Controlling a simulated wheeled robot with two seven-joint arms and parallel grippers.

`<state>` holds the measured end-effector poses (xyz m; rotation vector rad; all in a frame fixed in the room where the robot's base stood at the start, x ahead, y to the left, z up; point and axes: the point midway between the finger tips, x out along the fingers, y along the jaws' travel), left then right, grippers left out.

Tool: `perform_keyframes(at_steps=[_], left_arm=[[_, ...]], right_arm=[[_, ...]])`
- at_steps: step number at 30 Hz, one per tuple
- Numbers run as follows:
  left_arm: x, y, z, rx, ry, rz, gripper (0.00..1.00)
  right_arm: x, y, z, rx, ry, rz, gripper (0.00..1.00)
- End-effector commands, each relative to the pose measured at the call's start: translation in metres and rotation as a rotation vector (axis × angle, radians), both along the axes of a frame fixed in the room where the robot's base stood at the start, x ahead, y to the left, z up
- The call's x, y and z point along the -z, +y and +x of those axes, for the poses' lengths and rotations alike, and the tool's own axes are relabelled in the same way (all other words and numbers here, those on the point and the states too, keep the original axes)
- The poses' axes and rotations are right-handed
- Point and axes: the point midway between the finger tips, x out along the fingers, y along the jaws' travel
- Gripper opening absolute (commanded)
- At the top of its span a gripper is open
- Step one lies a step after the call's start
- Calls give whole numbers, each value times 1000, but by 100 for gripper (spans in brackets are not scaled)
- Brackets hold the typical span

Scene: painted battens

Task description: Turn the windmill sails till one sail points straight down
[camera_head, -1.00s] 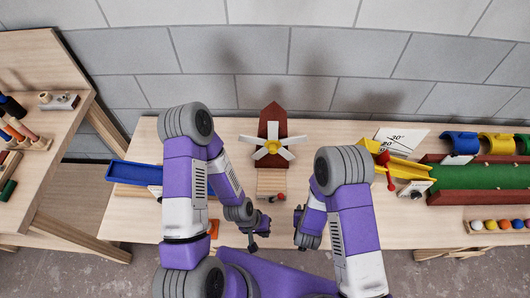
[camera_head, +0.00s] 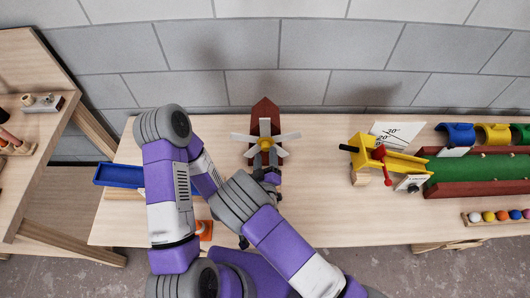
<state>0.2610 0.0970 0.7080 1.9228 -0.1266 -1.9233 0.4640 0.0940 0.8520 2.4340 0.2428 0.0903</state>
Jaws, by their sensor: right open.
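The windmill has a dark red body (camera_head: 264,107) and white sails (camera_head: 265,127) around a yellow hub (camera_head: 266,143). It stands at the back of the table, left of centre. One sail points up, others point to the sides and to the lower left and lower right. My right gripper (camera_head: 271,177) is open, just below the hub and close to the lower sails. I cannot tell whether it touches them. My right forearm hides the windmill's base. My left gripper (camera_head: 243,242) is low near the table's front edge, mostly hidden and apart from the windmill.
A blue tray (camera_head: 120,175) lies left on the table (camera_head: 325,180). An orange object (camera_head: 204,230) is near the front. A yellow ramp (camera_head: 400,161) and a green lane (camera_head: 475,174) stand at the right. The table between windmill and ramp is clear.

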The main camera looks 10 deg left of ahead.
Motion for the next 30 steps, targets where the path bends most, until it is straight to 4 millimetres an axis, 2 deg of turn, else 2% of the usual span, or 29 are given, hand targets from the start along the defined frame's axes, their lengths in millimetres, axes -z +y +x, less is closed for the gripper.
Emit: perform_keyframes(at_steps=[6, 14, 25, 26, 30], left_arm=[[1, 0, 0, 0, 0, 0, 0], [1, 0, 0, 0, 0, 0, 0], [1, 0, 0, 0, 0, 0, 0], [1, 0, 0, 0, 0, 0, 0], [1, 0, 0, 0, 0, 0, 0]], right_arm=[[0, 4, 18, -1, 1, 1, 59], [0, 4, 19, -1, 2, 0, 59], [0, 4, 19, -1, 2, 1, 4], [0, 4, 19, -1, 2, 1, 0], [0, 4, 19, -1, 2, 1, 0]])
